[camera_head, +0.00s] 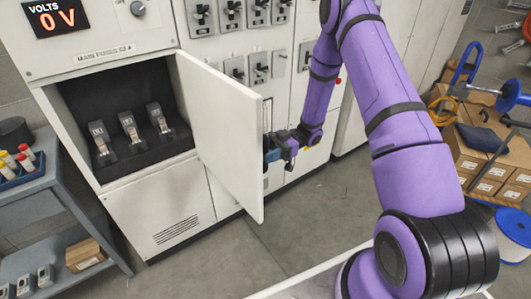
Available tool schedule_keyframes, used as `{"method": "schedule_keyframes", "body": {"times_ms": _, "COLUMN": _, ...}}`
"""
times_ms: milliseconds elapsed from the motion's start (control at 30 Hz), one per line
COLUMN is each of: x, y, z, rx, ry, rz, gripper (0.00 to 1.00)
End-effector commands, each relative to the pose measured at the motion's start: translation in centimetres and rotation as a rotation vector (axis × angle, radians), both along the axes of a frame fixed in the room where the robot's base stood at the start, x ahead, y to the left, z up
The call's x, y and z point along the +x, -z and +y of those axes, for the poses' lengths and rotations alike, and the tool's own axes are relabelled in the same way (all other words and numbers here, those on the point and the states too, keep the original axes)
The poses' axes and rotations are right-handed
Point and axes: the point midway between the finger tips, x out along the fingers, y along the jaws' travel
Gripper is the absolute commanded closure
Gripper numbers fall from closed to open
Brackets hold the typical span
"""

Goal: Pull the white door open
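The white door (222,135) stands swung out from the cabinet (160,206), hinged at its left side, so the compartment (120,85) behind it is open to view. Three fuse-like parts sit inside on a dark base. My purple arm reaches in from the right. My gripper (271,152) is at the door's right edge, on the side turned away from the compartment. The door hides part of the gripper and its fingertips, so I cannot tell whether it is open or shut, or whether it touches a handle.
A grey shelf cart (55,190) with a tube rack stands at the left, close to the cabinet. Cardboard boxes (490,165) and a blue spool (515,228) are at the right. The floor (210,268) in front of the cabinet is clear. A display (55,16) reads 0 V.

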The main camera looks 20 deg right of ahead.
Motion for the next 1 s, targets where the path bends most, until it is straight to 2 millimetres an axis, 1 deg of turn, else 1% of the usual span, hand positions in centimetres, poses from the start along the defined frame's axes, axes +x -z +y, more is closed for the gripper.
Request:
{"method": "schedule_keyframes", "body": {"times_ms": 167, "x": 0.5, "y": 0.0, "z": -2.5, "rx": -0.002, "ry": 0.004, "rz": -0.001, "gripper": 0.56}}
{"method": "schedule_keyframes", "body": {"times_ms": 400, "x": 1.4, "y": 0.1, "z": -6.9, "rx": 0.0, "ry": 0.003, "rz": 0.0, "gripper": 0.56}}
{"method": "schedule_keyframes", "body": {"times_ms": 600, "x": 1.9, "y": 0.1, "z": -9.5, "rx": -0.001, "ry": 0.002, "rz": 0.001, "gripper": 0.56}}
{"method": "schedule_keyframes", "body": {"times_ms": 733, "x": 2.0, "y": 0.1, "z": -10.2, "rx": -0.001, "ry": 0.002, "rz": 0.002, "gripper": 0.56}}
{"method": "schedule_keyframes", "body": {"times_ms": 1000, "x": 2.0, "y": 0.1, "z": -10.3, "rx": -0.001, "ry": 0.001, "rz": 0.002, "gripper": 0.56}}
